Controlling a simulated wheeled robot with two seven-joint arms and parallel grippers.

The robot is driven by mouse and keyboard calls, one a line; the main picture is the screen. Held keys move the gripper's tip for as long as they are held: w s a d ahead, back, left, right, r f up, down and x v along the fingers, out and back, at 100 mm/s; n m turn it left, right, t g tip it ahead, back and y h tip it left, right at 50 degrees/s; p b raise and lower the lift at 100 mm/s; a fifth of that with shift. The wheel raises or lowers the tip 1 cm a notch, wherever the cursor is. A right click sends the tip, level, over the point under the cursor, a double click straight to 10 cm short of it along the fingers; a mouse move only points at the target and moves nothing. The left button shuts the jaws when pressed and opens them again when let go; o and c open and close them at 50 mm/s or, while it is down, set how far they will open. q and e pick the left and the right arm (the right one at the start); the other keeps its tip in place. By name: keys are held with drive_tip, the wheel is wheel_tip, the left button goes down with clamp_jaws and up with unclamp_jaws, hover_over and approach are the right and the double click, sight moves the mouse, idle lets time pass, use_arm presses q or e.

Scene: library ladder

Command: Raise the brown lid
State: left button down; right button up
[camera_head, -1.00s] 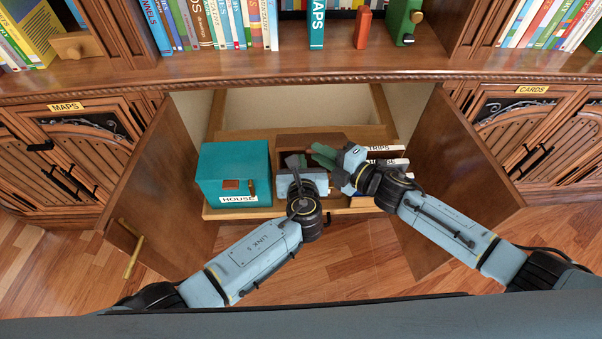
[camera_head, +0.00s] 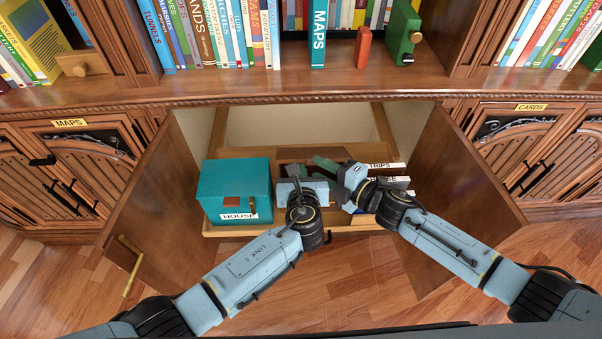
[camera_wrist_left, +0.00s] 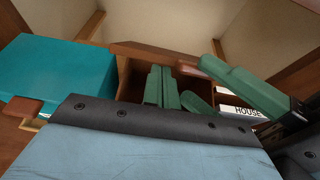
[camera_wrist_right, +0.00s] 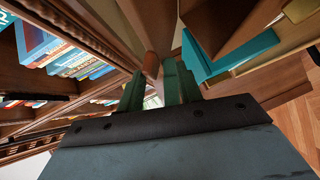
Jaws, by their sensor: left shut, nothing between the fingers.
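The brown lid (camera_head: 310,154) sits over a brown box between the teal box and the labelled boxes. In the left wrist view the lid (camera_wrist_left: 150,54) spans above a dark opening. My left gripper (camera_head: 297,178) is at the box front; its green fingers (camera_wrist_left: 161,86) are together and empty, below the lid. My right gripper (camera_head: 322,163) reaches in from the right, fingertips near the lid's right end. In the right wrist view its fingers (camera_wrist_right: 156,84) are apart, with a narrow brown piece (camera_wrist_right: 152,66) between or just beyond them; I cannot tell whether they touch it.
The teal box (camera_head: 232,185) labelled HOUSE stands left on the pulled-out shelf. Labelled boxes (camera_head: 392,182) stand close on the right, partly behind my right gripper. Open cabinet doors flank both sides (camera_head: 160,210), (camera_head: 455,180). The counter edge (camera_head: 300,93) runs above.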

drive_tip(key=shift+s+f, duration=0.2)
